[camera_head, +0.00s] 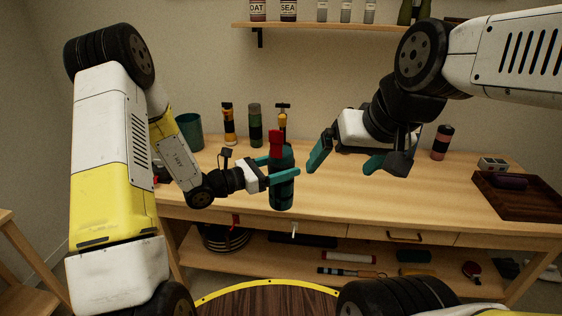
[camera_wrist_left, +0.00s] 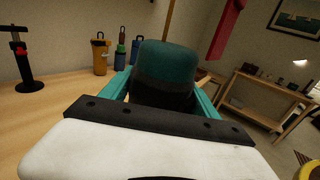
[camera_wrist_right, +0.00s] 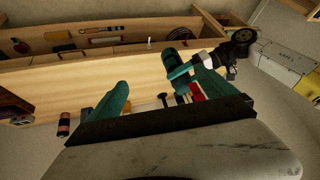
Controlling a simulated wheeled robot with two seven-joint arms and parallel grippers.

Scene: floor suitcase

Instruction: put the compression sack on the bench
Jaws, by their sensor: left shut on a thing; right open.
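The compression sack seems to be the dark teal, rounded cylinder (camera_head: 283,190) in my left gripper (camera_head: 283,173). It is held roughly upright at the bench's front edge, and a red piece shows at its upper end. In the left wrist view the sack (camera_wrist_left: 165,70) fills the space between the teal fingers. The sack (camera_wrist_right: 174,58) also shows in the right wrist view. My right gripper (camera_head: 347,158) is open and empty above the bench, right of the sack. The wooden bench (camera_head: 420,190) spans the middle. I cannot tell whether the sack touches it.
A teal cup (camera_head: 188,131) and several upright bottles and tools stand along the bench's back. A pink-and-black cylinder (camera_head: 441,142) and a dark wooden tray (camera_head: 515,199) are at the right. A shelf (camera_head: 320,25) hangs above. The bench's right-centre top is clear.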

